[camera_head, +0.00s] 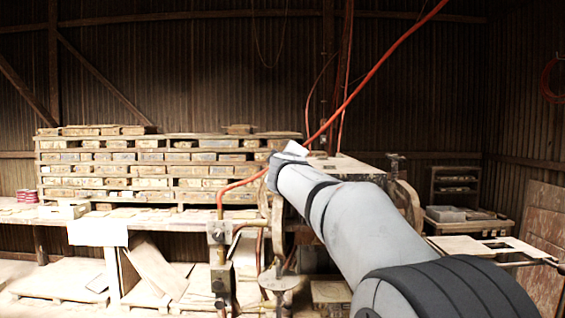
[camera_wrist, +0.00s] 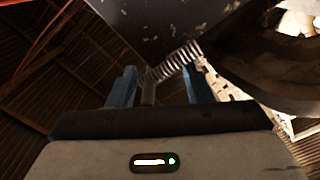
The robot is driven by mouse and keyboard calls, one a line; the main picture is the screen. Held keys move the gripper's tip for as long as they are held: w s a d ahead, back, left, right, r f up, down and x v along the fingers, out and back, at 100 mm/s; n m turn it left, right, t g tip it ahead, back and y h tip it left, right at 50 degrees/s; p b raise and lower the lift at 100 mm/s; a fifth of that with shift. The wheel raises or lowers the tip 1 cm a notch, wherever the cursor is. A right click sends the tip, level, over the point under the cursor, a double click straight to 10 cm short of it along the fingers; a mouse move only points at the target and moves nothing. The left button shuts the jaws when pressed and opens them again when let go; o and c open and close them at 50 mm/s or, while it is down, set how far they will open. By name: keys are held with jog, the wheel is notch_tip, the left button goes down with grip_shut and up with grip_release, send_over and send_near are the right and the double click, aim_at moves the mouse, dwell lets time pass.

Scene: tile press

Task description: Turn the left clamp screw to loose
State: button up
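In the wrist view my gripper (camera_wrist: 160,76) has its two blue fingers spread apart. A short dark upright rod (camera_wrist: 148,88) shows between them, nearer the left finger, with a clear gap to the right finger. It may be the left clamp screw, but its head and setting cannot be made out. In the head view my arm reaches to the press table (camera_head: 345,165) and covers its left side, so the left clamp screw and my fingers are hidden there. A small dark knob-like fitting (camera_head: 395,160) stands at the table's right side.
A coil spring (camera_wrist: 178,61) runs just beyond the fingers, under a dark plate (camera_wrist: 150,25). A large curved dark part (camera_wrist: 265,75) is close on the right. In the head view an orange hose (camera_head: 375,65) passes near my arm's end; stacked tile boards (camera_head: 150,170) stand left.

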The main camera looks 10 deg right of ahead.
jog(key=c, duration=0.7)
jog(key=shift+d+y, duration=0.1)
jog(key=shift+y, duration=0.2)
jog(key=n+y+p, duration=0.2)
jog(key=y+p, duration=0.1)
jog(key=shift+d+n+y, duration=0.15)
jog(key=shift+n+y, duration=0.25)
jog(key=shift+c, duration=0.2)
jog(key=shift+f+n+y+b, duration=0.1)
jog(key=shift+n+y+b, duration=0.25)
jog(key=shift+n+y, duration=0.55)
jog(key=shift+y, duration=0.4)
jog(key=shift+f, duration=0.2)
jog(key=o, duration=1)
jog(key=shift+r, duration=0.1)
jog(key=shift+c, duration=0.2)
